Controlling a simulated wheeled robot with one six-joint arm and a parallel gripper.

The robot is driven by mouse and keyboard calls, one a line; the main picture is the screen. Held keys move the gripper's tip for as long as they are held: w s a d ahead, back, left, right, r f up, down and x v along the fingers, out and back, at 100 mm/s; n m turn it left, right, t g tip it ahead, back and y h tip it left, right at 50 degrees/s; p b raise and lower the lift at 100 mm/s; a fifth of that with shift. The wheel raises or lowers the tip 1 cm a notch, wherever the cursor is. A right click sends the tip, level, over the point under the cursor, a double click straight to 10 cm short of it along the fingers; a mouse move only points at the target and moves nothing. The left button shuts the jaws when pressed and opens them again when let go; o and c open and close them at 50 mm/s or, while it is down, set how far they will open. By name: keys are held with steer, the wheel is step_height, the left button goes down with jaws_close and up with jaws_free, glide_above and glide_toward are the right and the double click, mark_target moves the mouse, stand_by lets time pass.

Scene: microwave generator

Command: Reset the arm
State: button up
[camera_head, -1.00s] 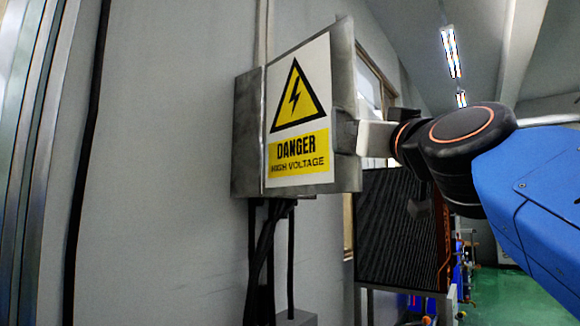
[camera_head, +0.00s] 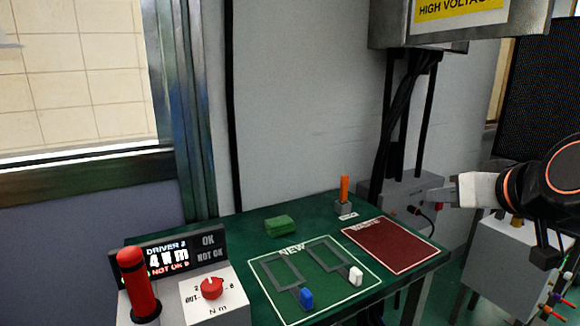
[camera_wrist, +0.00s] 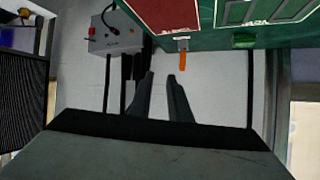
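My gripper (camera_head: 432,197) is at the right in the head view, held in the air beyond the right end of the green worktable (camera_head: 245,228). In the wrist view its two dark fingers (camera_wrist: 161,78) stand apart with nothing between them. The electrical cabinet with the yellow high-voltage sign (camera_head: 460,10) is above the gripper in the head view, cut by the top edge. The cabinet's door is only partly in view.
The table bears an orange-handled item (camera_head: 344,188), a green block (camera_head: 280,226), a dark red tray area (camera_head: 395,245), and the NEW area with blue (camera_head: 306,297) and white (camera_head: 356,276) pieces. A grey box (camera_wrist: 115,32) with a cable is near the gripper. A red-handled driver (camera_head: 137,284) stands front left.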

steer(key=s+f+g, duration=0.3)
steer(key=s+f, duration=0.2)
steer(key=f, duration=0.7)
steer(key=s+f+g+h, duration=0.1)
steer(key=s+f+g, duration=0.3)
steer(key=f, duration=0.9)
steer(key=shift+s+g, duration=0.3)
steer(key=shift+s, duration=0.6)
steer(key=shift+w+d+r, duration=0.1)
